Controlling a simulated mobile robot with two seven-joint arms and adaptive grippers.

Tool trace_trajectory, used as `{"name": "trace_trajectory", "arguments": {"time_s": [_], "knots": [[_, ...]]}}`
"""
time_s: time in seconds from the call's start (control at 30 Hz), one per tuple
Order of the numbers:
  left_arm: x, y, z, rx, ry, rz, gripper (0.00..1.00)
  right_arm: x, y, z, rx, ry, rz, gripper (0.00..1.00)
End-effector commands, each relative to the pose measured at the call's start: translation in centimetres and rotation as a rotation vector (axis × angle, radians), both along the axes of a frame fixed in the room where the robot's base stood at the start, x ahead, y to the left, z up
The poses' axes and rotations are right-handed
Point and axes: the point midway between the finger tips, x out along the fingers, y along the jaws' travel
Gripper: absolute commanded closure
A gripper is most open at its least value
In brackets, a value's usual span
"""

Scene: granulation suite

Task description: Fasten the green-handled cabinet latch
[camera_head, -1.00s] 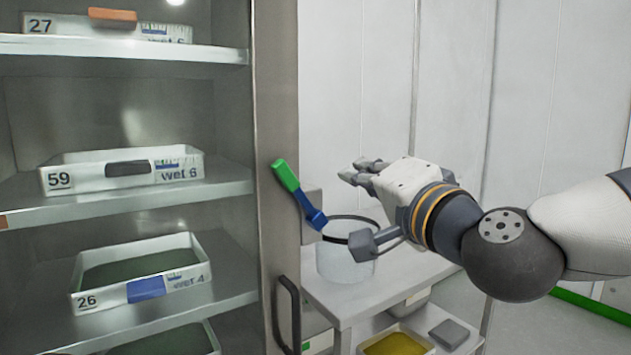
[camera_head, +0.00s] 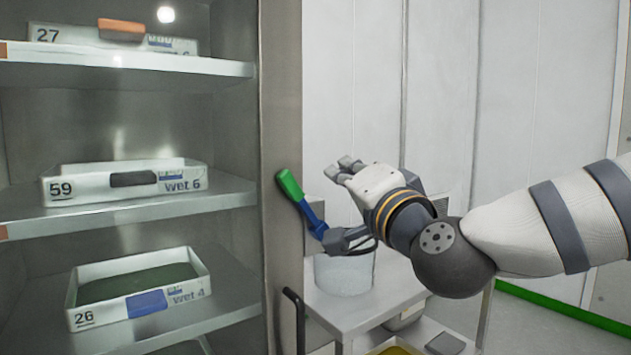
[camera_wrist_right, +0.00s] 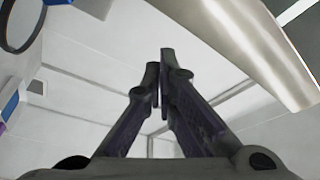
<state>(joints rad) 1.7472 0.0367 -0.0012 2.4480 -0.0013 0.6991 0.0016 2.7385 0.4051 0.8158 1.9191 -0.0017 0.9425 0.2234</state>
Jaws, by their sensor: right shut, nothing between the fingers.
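The cabinet latch has a green handle (camera_head: 290,185) on a blue arm (camera_head: 311,218). It sits at the front edge of the steel cabinet post (camera_head: 280,130), tilted with its green end up and to the left. My right gripper (camera_head: 345,166) is to the right of the green handle, apart from it, with its fingers pointing up-left. The fingers are shut and empty, as the right wrist view also shows (camera_wrist_right: 160,62). A grey part of my right wrist overlaps the latch's lower blue end in the head view; I cannot tell if they touch. My left gripper is out of view.
The open cabinet at left holds labelled trays, such as tray 59 (camera_head: 70,188) and tray 26 (camera_head: 80,318), on shelves. A dark handle (camera_head: 298,318) stands low beside the post. A cart (camera_head: 372,305) with a clear round container (camera_head: 343,275) is below my right arm.

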Motion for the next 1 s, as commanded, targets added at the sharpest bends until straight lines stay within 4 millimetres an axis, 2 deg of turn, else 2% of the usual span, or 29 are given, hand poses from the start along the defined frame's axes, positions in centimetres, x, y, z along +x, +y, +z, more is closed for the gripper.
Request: {"name": "trace_trajectory", "arguments": {"time_s": [0.2,0.3,0.5,1.0], "knots": [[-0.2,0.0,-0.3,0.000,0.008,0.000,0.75,4.5,1.6,0.8,0.000,0.000,-0.001,1.00],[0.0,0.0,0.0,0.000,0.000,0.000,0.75,3.6,2.9,0.0,-0.003,0.002,0.004,1.00],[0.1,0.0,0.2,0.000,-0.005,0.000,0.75,2.6,4.1,-1.2,-0.002,0.001,0.001,1.00],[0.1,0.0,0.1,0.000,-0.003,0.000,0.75,2.6,4.3,-1.5,-0.010,-0.006,0.000,1.00]]}}
